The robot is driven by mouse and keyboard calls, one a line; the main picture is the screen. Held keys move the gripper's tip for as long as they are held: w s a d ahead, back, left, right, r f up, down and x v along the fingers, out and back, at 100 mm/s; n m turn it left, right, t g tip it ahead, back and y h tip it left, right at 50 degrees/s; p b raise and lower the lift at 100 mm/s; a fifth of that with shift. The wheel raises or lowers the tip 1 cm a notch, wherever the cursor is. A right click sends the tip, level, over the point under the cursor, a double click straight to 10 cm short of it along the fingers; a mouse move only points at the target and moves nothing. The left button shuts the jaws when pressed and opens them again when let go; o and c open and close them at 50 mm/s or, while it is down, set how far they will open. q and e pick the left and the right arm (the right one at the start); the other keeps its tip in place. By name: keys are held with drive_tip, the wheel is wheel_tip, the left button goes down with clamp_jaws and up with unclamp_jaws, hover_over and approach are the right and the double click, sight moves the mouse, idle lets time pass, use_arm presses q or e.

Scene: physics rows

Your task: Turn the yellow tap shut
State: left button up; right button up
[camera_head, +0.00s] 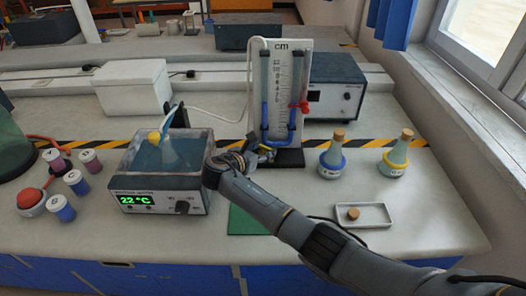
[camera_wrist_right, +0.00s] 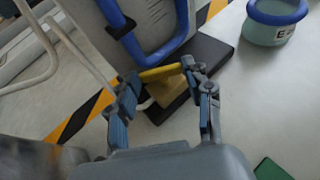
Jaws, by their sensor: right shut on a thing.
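The yellow tap (camera_wrist_right: 160,73) has a flat yellow lever on a brass-coloured body. It sits low at the foot of the cm-scale board (camera_head: 285,65), by its dark base. In the head view my right gripper (camera_head: 258,154) reaches to the foot of the board and largely hides the tap. In the right wrist view the fingers of my right gripper (camera_wrist_right: 162,76) stand at both ends of the yellow lever and are closed on it. The lever lies crosswise between the fingertips. My left gripper is not in view.
A water bath (camera_head: 165,199) reading 22 °C stands left of my right arm. Two stoppered flasks, one with a blue ring (camera_head: 331,160) and one with a yellow ring (camera_head: 395,157), stand to the right. A white tray (camera_head: 375,219) lies in front. A red tap (camera_head: 301,105) is on the board.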

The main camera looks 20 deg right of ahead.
drive_tip(key=shift+f+m+g+h, duration=0.1)
drive_tip(key=shift+m+g+h, duration=0.2)
drive_tip(key=shift+m+g, duration=0.25)
drive_tip(key=o, duration=1.2)
drive_tip(key=shift+c, duration=0.2)
drive_tip(key=v, duration=0.7)
drive_tip(key=shift+a, duration=0.3)
drive_tip(key=shift+s, duration=0.1)
